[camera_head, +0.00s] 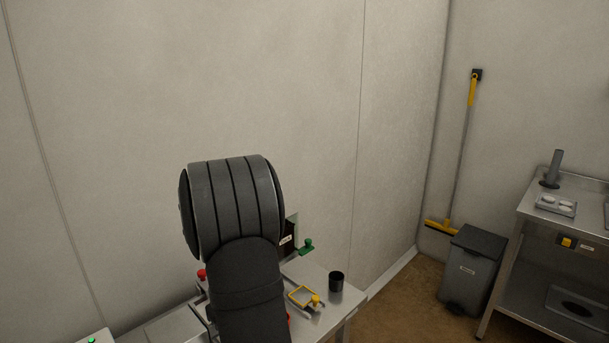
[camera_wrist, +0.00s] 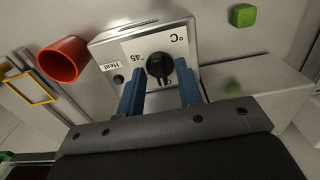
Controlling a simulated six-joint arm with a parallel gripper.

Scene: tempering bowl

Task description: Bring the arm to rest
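My arm (camera_head: 240,230) stands upright in the middle of the head view and hides my gripper there. In the wrist view the two blue fingers of my gripper (camera_wrist: 160,88) are apart with nothing held between them. They point at a black dial (camera_wrist: 158,68) on the white face of a metal control box (camera_wrist: 120,42). The fingertips lie to either side of the dial, with a visible gap on each side. How far they are from the box face is hard to tell. The face carries "°C", "45" and a "Heat" label.
In the wrist view a red cup-like thing (camera_wrist: 64,60) and a yellow frame (camera_wrist: 30,88) lie left of the box, and a green block (camera_wrist: 242,15) upper right. In the head view a black cup (camera_head: 336,281) stands on the table; a bin (camera_head: 472,270) and steel bench are right.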

